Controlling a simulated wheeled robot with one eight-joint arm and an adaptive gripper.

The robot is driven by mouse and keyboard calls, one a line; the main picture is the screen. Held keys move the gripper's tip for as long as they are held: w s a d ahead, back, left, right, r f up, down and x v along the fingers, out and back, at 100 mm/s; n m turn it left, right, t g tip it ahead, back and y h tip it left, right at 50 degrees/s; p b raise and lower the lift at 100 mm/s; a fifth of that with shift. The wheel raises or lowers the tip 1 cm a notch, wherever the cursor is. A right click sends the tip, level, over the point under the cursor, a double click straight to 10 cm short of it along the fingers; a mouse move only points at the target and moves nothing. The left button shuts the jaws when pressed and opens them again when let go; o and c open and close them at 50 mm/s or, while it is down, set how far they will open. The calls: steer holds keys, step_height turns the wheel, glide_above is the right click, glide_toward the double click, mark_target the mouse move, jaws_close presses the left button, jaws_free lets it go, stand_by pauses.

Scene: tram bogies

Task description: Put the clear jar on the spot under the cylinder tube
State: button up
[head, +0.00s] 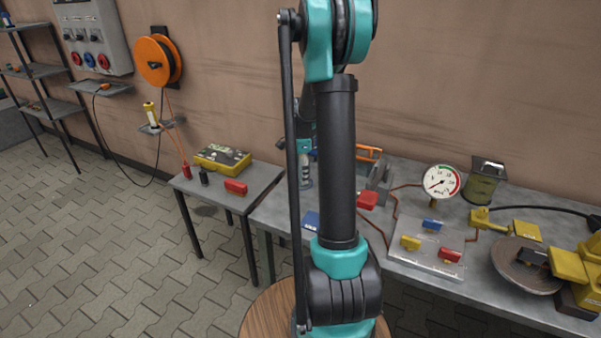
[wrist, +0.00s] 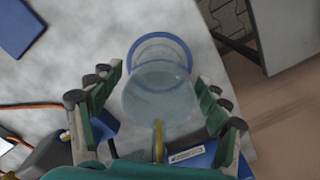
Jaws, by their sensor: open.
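The clear jar (wrist: 160,90) has a blue rim and stands on the grey bench top in the wrist view. My gripper (wrist: 157,84) is open, with one finger on each side of the jar; small gaps show between the fingers and its walls. A short brass-coloured tube (wrist: 158,140) sits just below the jar in the picture, beside a blue body with a white label (wrist: 190,156). I cannot tell whether this is the cylinder tube. In the head view my arm hides most of my gripper and the jar.
A flat blue pad (wrist: 20,25) lies on the bench, apart from the jar. The bench edge is close on the right in the wrist view. In the head view, a red block (head: 367,200), a gauge (head: 441,181) and a valve board (head: 425,262) stand right of my arm.

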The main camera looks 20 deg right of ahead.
step_height(320, 180, up, 11)
steer(key=shift+r, duration=0.35)
steer(key=shift+s+a+r, duration=0.1)
steer(key=shift+s+r, duration=0.05)
steer(key=s+a+f+n+t, duration=0.1)
steer(key=s+a+f+n, duration=0.2)
steer(key=s+n, duration=0.3)
steer(key=s+a+f+n+t, duration=0.1)
steer(key=s+a+f+n, duration=0.3)
steer(key=s, duration=0.7)
steer(key=s+a+f+n+t, duration=0.2)
steer(key=s+a+f+n, duration=0.1)
steer(key=s+n, duration=0.5)
steer(key=shift+s+a+f, duration=0.15)
steer(key=shift+a+f, duration=0.2)
steer(key=shift+f, duration=0.05)
